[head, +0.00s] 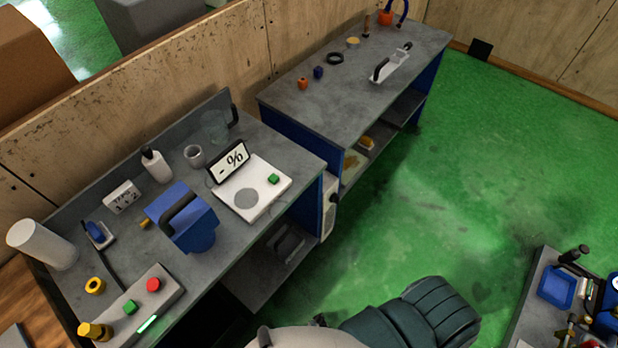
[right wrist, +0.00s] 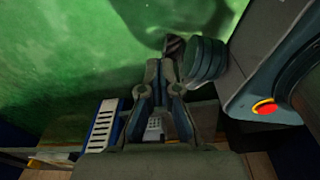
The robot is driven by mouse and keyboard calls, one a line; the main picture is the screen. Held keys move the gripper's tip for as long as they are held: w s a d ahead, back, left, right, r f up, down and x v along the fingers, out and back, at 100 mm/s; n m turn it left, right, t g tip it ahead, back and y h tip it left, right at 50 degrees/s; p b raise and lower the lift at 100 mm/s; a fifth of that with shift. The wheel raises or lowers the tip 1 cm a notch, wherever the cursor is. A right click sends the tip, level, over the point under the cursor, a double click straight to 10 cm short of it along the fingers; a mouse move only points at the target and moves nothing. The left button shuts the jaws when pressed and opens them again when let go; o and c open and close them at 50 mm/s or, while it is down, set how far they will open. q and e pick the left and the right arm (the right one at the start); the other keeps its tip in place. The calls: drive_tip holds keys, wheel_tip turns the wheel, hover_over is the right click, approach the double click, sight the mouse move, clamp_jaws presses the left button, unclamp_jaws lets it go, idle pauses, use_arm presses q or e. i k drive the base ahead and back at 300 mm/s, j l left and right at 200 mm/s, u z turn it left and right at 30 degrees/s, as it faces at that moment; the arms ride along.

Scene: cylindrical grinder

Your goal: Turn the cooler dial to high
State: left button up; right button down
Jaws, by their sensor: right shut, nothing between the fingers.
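A white box (head: 330,202) with a dark round spot on its face is fixed at the right end of the near bench, in the head view. It looks like the cooler, but its dial and setting are too small to make out. In the right wrist view, a blue and white slatted box (right wrist: 102,127) lies low on the left; I cannot tell if it is the same unit. My right gripper (right wrist: 165,68) is shut and empty, apart from that box, with green floor beyond the fingertips. My left gripper is not in view.
The near bench holds a scale (head: 262,203), a blue device (head: 183,216) and a button box (head: 140,310). A second bench (head: 345,75) stands behind. Another bench (head: 530,315) is at lower right. A red button (right wrist: 266,108) shows in the wrist view. Green floor is clear between.

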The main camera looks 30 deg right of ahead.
sight(334, 198)
drive_tip(key=i+l+u, duration=0.15)
drive_tip(key=l, duration=1.1)
drive_tip(key=l+u, duration=0.15)
drive_tip(key=l, duration=1.1)
